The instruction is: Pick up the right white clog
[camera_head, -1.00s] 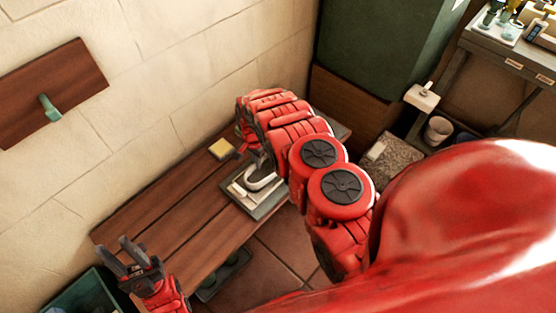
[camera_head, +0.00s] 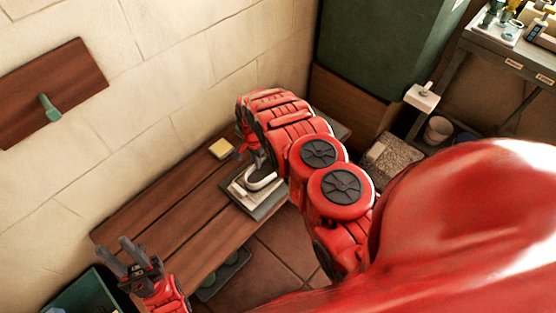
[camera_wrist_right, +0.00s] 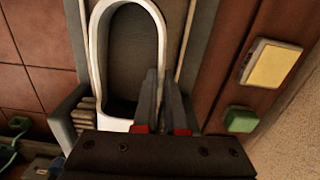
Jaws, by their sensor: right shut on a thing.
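A white clog (camera_head: 262,178) with a dark inside sits over a grey tray (camera_head: 267,209) on the wooden bench, and it fills the upper left of the right wrist view (camera_wrist_right: 96,50). My right gripper (camera_wrist_right: 162,90) is shut on the clog's side wall, one finger inside the opening and one outside. The right arm hides much of this gripper in the head view. I cannot tell whether the clog touches the tray. My left gripper (camera_head: 122,254) is open and empty near the bench's front left end.
The wooden bench (camera_head: 165,228) runs along a pale block wall; its left part is bare. A yellow sponge (camera_head: 221,149) lies behind the tray, and a green block (camera_wrist_right: 241,120) is near it. A green bin (camera_head: 85,295) stands at lower left. A dark tray (camera_head: 225,275) is on the tiled floor.

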